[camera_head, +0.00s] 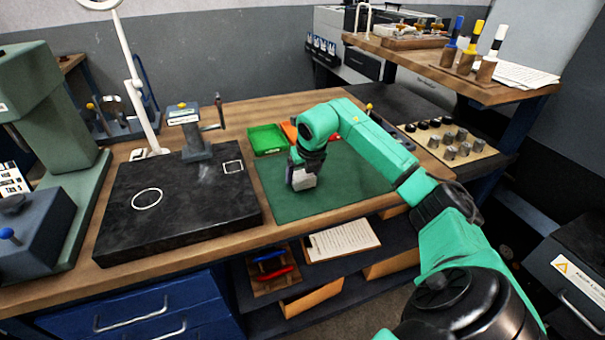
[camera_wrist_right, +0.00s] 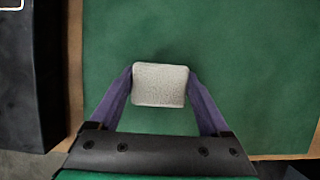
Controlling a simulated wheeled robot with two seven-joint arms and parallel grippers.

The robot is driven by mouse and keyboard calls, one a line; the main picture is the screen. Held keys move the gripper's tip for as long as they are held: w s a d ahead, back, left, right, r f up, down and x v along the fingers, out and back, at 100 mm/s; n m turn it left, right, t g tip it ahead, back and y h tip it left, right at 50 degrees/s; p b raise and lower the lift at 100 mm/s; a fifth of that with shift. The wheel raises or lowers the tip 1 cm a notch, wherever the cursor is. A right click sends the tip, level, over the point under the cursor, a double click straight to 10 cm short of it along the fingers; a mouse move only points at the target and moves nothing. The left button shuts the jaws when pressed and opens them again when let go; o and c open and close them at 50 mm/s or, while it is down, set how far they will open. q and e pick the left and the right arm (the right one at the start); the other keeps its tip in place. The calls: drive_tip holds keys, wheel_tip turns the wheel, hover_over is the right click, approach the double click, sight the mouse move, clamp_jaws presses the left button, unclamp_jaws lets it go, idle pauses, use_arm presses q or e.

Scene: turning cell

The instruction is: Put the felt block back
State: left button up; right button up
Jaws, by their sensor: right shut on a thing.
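The felt block (camera_wrist_right: 160,84) is a light grey rounded block. It sits between the two purple fingers of my right gripper (camera_wrist_right: 160,92), which is shut on it, over the green mat (camera_wrist_right: 250,60). In the head view the right gripper (camera_head: 301,182) is low over the left part of the green mat (camera_head: 340,185), and the block is mostly hidden by the fingers. I cannot tell whether the block touches the mat. My left gripper is in neither view.
A black surface plate (camera_head: 190,210) with a white circle and a white square lies left of the mat. A gauge stand (camera_head: 195,140) stands on its back part. A green tray (camera_head: 267,139) and an orange tray (camera_head: 290,131) sit behind the mat. The mat's right part is clear.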

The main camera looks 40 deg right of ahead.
drive_tip(key=o, duration=1.2)
drive_tip(key=shift+c, duration=0.2)
drive_tip(key=b+v, duration=0.1)
drive_tip(key=v, duration=1.1)
drive_tip(key=shift+w+a, duration=0.1)
